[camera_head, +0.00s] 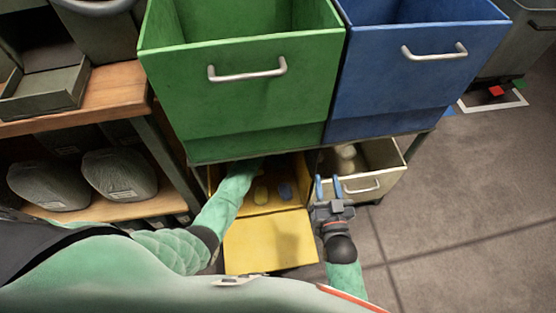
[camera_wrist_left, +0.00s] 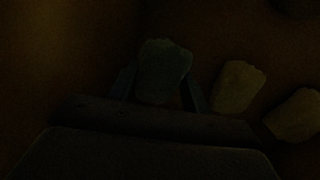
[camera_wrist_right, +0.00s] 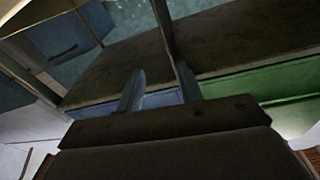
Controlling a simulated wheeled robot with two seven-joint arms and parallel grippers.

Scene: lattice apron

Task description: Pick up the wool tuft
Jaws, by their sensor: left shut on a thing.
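In the dark left wrist view, a pale, lumpy wool tuft (camera_wrist_left: 164,65) sits between the fingers of my left gripper (camera_wrist_left: 158,78), which is shut on it. Two more lumpy tufts, one nearer (camera_wrist_left: 240,88) and one farther right (camera_wrist_left: 297,116), lie to the right, apart from the fingers. In the head view my left arm reaches into the yellow compartment (camera_head: 268,243) under the green bin; its gripper is hidden there. Two small lumps, yellowish (camera_head: 261,193) and grey-blue (camera_head: 285,191), show inside. My right gripper (camera_head: 327,181) is open and empty in front of the white drawer.
A green bin (camera_head: 240,105) and a blue bin (camera_head: 425,85) stand above the compartments. The white drawer (camera_head: 385,170) is open and holds a pale object (camera_head: 346,157). Wooden shelves (camera_head: 105,92) with grey bundles (camera_head: 120,174) stand at left.

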